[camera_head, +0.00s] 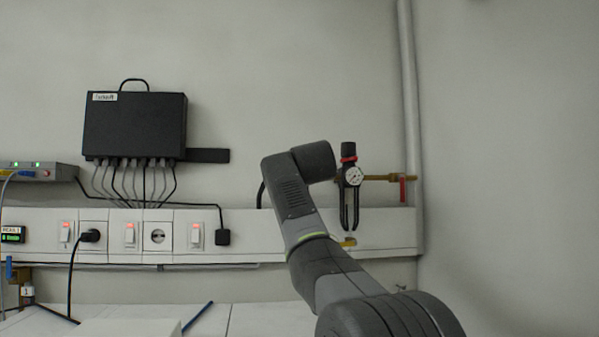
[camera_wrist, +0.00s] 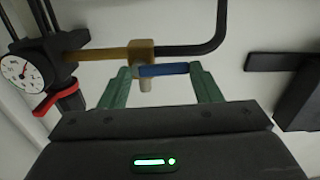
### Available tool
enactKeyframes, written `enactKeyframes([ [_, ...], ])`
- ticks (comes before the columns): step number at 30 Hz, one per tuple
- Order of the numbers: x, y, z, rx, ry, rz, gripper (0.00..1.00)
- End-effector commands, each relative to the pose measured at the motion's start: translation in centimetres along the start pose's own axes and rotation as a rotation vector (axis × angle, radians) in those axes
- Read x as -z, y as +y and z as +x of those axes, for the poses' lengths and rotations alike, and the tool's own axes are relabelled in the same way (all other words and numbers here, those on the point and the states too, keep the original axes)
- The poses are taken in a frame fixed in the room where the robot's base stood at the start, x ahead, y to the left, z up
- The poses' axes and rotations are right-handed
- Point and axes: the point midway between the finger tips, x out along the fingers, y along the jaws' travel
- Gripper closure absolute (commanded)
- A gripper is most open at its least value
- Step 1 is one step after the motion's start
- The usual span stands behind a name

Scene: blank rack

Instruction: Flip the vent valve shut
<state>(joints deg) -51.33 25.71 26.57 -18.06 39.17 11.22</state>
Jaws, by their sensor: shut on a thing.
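The vent valve shows in the wrist view as a brass body (camera_wrist: 142,51) on a brass pipe, with a blue lever (camera_wrist: 163,70). The lever lies roughly along the line of the pipe. My gripper (camera_wrist: 161,72) has green fingers, one at each end of the blue lever, and is shut on it. A short pale stub hangs between the fingers below the brass body. In the head view my arm hides the gripper and the blue lever.
A regulator with a round gauge (camera_head: 354,175) and red ring stands beside the valve. A red lever (camera_head: 403,188) is on the pipe to its right. A black box (camera_head: 135,125) with cables hangs at left above a socket strip (camera_head: 290,235). A black hose (camera_wrist: 205,40) bends from the valve.

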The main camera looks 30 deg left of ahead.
Motion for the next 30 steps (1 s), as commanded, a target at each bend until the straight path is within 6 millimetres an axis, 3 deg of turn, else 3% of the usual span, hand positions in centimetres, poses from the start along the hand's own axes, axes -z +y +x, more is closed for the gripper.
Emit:
enactKeyframes([
  [13, 0.14, -0.24, 0.02, 0.005, 0.000, 0.071, 0.65],
  [14, 0.15, -0.24, 0.02, 0.005, 0.000, 0.070, 0.38],
  [16, 0.15, -0.21, 0.02, 0.005, 0.000, 0.070, 0.28],
  [30, 0.13, -0.08, -0.49, 0.002, 0.002, 0.067, 0.28],
])
